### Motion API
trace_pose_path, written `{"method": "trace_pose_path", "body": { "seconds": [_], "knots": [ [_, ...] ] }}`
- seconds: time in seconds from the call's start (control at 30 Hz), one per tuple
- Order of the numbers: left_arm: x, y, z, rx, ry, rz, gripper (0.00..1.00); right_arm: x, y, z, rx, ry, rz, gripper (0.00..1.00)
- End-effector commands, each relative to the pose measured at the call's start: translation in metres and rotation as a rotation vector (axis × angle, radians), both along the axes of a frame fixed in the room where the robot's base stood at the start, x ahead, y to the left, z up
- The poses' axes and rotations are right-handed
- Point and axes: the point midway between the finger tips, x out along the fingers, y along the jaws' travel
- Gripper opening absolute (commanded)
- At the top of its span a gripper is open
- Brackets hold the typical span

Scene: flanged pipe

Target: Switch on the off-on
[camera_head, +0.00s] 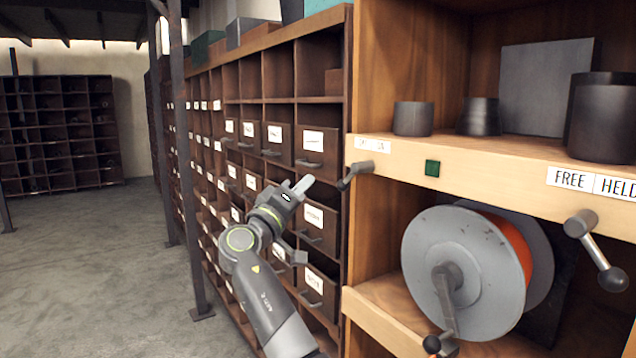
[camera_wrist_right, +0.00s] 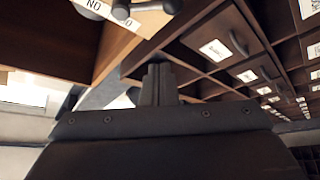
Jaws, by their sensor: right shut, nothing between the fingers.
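The off-on is a small dark lever (camera_head: 354,174) on the front of the wooden shelf edge, below a small white label (camera_head: 372,145). Its arm slants down to the left, with the knob at the shelf's left corner. My right gripper (camera_head: 300,187) is shut and empty, to the left of the lever and apart from it, in front of the drawers. In the right wrist view the shut fingers (camera_wrist_right: 158,84) point up the picture. The lever (camera_wrist_right: 152,7) and upside-down label (camera_wrist_right: 95,9) show at the top edge. My left gripper is not in view.
A green square (camera_head: 432,168) sits right of the lever. A FREE/HELD label (camera_head: 592,182) and second crank (camera_head: 596,250) are farther right. A grey reel (camera_head: 462,270) with a crank stands below. Dark pots (camera_head: 413,118) stand above. The drawer cabinet (camera_head: 285,95) is behind my gripper.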

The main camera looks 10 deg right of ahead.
Motion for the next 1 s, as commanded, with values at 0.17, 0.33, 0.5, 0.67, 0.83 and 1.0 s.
{"method": "trace_pose_path", "body": {
  "seconds": [0.17,0.33,0.5,0.67,0.83,1.0],
  "knots": [
    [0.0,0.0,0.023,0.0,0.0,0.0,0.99,0.021,-0.024,0.019,-0.003,0.002,-0.004,0.0],
    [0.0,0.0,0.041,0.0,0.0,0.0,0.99,0.043,-0.049,0.031,-0.002,0.003,-0.002,0.0],
    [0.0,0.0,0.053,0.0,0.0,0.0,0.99,0.055,-0.064,0.031,0.002,0.005,0.0,0.0],
    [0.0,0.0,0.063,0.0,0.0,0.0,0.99,0.044,-0.07,0.02,0.002,0.002,0.001,0.0],
    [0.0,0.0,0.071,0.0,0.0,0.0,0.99,0.037,-0.075,0.01,0.002,0.002,0.001,0.0],
    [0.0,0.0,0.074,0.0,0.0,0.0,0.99,0.033,-0.078,0.005,0.001,0.001,0.001,0.0]
  ]
}}
